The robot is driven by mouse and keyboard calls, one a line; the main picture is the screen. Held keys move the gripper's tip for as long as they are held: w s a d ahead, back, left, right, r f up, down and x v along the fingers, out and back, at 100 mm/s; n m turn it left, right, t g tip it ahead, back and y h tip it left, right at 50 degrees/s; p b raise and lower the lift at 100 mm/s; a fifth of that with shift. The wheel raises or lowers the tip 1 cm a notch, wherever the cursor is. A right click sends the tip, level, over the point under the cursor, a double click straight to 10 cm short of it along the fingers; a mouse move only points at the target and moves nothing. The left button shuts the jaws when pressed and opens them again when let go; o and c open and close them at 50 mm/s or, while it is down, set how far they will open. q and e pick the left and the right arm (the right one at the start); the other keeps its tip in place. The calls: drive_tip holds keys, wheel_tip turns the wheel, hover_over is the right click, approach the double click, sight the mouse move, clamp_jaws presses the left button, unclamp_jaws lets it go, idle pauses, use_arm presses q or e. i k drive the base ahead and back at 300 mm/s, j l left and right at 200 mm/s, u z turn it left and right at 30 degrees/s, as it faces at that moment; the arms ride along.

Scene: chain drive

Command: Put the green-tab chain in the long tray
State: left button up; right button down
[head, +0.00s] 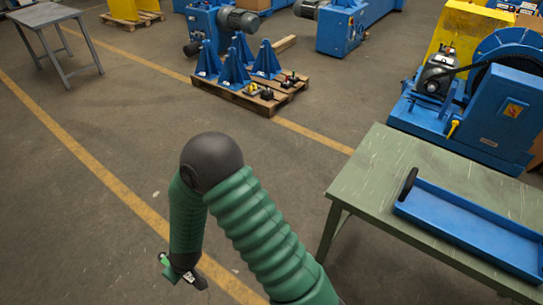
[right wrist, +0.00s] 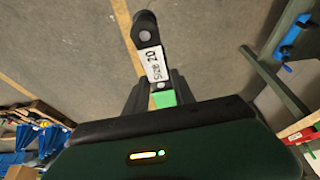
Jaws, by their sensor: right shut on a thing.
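My right gripper (head: 183,268) hangs low over the floor at the lower left of the head view. In the right wrist view the gripper (right wrist: 160,92) is shut on a short dark chain piece (right wrist: 145,33) with a white "SIZE 20" label and a green tab (right wrist: 164,99). The piece sticks out beyond the fingers. The long blue tray (head: 455,222) lies on the green table at the right, far from the gripper. A dark rounded piece (head: 408,183) stands at the tray's left end. My left gripper is not in view.
The green worktable (head: 365,180) has bare room left of the tray. A wooden pallet (head: 245,98) with blue stands is at the back. A blue machine with a large wheel (head: 505,60) stands behind the table. The floor between is clear.

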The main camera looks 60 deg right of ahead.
sight(464, 229)
drive_tip(key=k+l+z, duration=0.1)
drive_tip(key=z, duration=0.3)
drive_tip(key=k+l+z, duration=0.15)
drive_tip(key=z, duration=0.25)
drive_tip(key=k+l+z, duration=0.15)
drive_tip(key=z, duration=0.25)
drive_tip(key=k+l+z, duration=0.1)
drive_tip(key=l+z, duration=0.45)
drive_tip(key=z, duration=0.25)
drive_tip(key=l, duration=0.45)
drive_tip(key=i+l+z, duration=0.1)
drive_tip(key=l, duration=0.35)
drive_tip(key=i, duration=0.75)
